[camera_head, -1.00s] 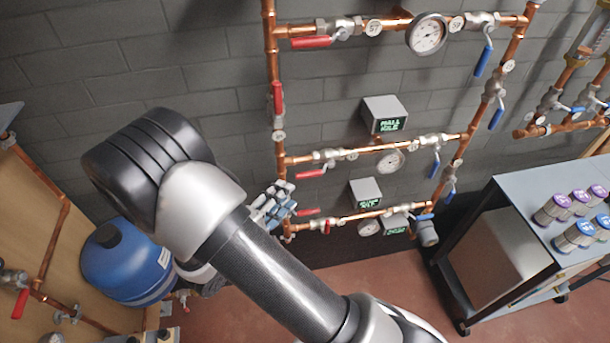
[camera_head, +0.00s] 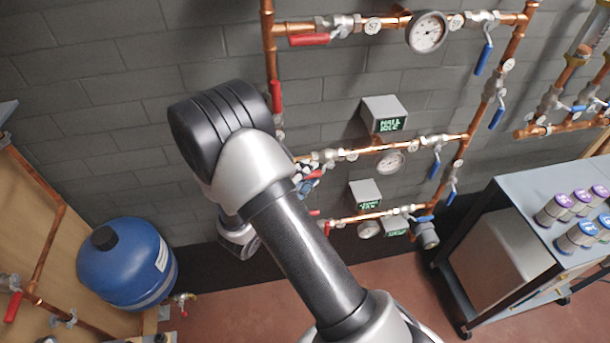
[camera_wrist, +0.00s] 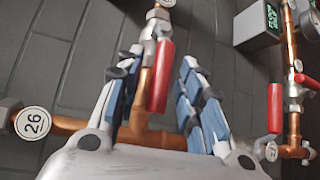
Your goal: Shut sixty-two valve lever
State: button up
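My gripper (camera_head: 308,178) is at the left end of the middle copper pipe row, partly hidden behind my own arm. In the wrist view my gripper (camera_wrist: 161,58) is open, with blue-padded fingers apart on both sides of a red valve lever (camera_wrist: 161,76). That lever lies along its copper pipe, with visible gaps to the fingers. A tag at the top edge of the wrist view (camera_wrist: 166,3) is cut off and unreadable. No tag clearly reads sixty-two; the tag on the crossing pipe (camera_wrist: 33,122) looks like 26.
Other red levers sit on the upper row (camera_head: 309,40) and on the left upright pipe (camera_head: 276,95). A gauge (camera_head: 389,162) and grey display boxes (camera_head: 384,113) are close to the right. A blue tank (camera_head: 125,263) stands left, a cart (camera_head: 480,255) right.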

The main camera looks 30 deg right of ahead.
grip_shut()
dwell(0.5)
